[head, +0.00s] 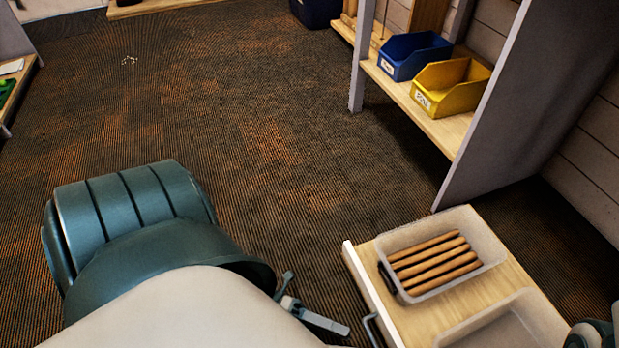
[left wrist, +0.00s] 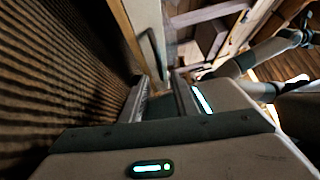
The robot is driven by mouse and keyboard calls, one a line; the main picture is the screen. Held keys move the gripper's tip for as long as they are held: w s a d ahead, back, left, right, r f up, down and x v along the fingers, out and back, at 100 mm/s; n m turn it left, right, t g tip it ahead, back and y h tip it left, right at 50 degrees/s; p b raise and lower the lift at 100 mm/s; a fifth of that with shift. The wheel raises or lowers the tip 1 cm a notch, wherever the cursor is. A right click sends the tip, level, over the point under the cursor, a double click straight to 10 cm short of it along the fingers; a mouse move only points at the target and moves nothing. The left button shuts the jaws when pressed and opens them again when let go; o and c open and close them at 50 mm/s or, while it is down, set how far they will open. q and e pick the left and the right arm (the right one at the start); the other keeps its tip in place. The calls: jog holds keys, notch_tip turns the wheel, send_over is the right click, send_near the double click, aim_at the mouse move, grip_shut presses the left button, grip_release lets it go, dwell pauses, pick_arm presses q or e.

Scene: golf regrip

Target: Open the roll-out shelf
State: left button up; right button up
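The roll-out shelf (head: 395,298) is a light wooden board with a pale front edge, at the lower right of the head view. A dark grey bar handle (head: 371,330) sits on its front; the handle (left wrist: 152,55) also shows in the left wrist view. My left gripper (head: 312,305) is just left of the handle, with its two fingers apart and nothing between them. In the left wrist view the open left gripper (left wrist: 160,100) points toward the handle, which lies beyond the fingertips. Only part of my right arm shows at the lower right corner; its fingers are not visible.
A clear bin (head: 480,225) with several brown sticks and another clear bin (head: 500,335) stand on the shelf board. Behind are a grey upright panel (head: 520,110) and a rack with blue (head: 410,55) and yellow bins (head: 452,88). The carpet (head: 270,130) is mostly clear.

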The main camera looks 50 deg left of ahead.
pick_arm(q)
jog(key=v, duration=0.7)
jog(key=shift+s+a, duration=0.2)
jog(key=shift+a, duration=0.15)
